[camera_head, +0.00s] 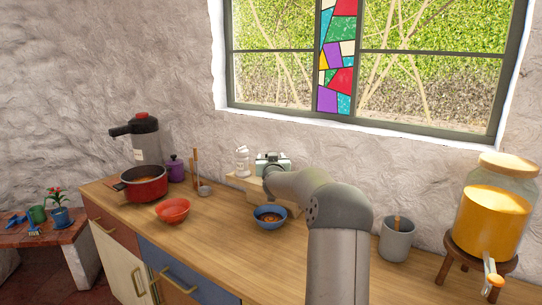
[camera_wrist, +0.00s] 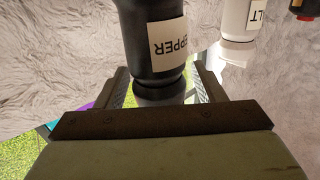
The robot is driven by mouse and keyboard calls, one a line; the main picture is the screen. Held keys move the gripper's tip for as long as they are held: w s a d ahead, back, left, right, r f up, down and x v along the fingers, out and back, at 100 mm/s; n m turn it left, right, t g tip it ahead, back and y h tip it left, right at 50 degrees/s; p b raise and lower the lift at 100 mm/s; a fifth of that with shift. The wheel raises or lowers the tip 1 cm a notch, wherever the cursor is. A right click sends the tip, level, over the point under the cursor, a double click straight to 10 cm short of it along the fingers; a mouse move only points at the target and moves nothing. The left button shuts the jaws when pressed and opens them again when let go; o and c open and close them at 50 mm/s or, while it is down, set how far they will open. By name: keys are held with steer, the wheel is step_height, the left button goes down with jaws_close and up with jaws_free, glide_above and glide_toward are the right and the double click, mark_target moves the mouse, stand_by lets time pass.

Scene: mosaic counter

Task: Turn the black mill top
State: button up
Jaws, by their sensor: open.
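In the wrist view, the black mill (camera_wrist: 152,38) appears upside down with a white label reading PEPPER. Its top (camera_wrist: 162,94) is a dark grey part at the narrow end, between the two fingers of my gripper (camera_wrist: 162,86). The fingers are open, one on each side of the top, with a visible gap at least on the right. The gripper body hides the end of the top. In the head view, my gripper (camera_head: 273,162) is at the back of the counter, and I cannot make out the black mill there.
A white salt mill (camera_wrist: 238,28) stands close beside the black one; it also shows in the head view (camera_head: 242,161). A blue bowl (camera_head: 270,217) and a red bowl (camera_head: 172,210) are in front. A grey crock (camera_head: 396,240) stands right of my arm. The counter's front is clear.

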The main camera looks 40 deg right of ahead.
steer(key=shift+w+d, duration=0.25)
steer(key=shift+w, duration=0.1)
steer(key=c, duration=1)
steer(key=shift+a+h+p, duration=0.15)
steer(key=shift+h+p, duration=0.15)
steer(key=shift+r+m+g+h+p, duration=0.2)
steer(key=shift+m+g+h+p, duration=0.45)
steer(key=shift+p, duration=0.2)
steer(key=shift+m+g+h+p, duration=0.55)
steer(key=shift+m+h+p, duration=0.1)
steer(key=shift+p, duration=0.35)
steer(key=shift+s+d+f+m+g+h+p, duration=0.2)
steer(key=shift+d+f+m+g+h+p, duration=0.1)
steer(key=shift+m+g+h, duration=0.15)
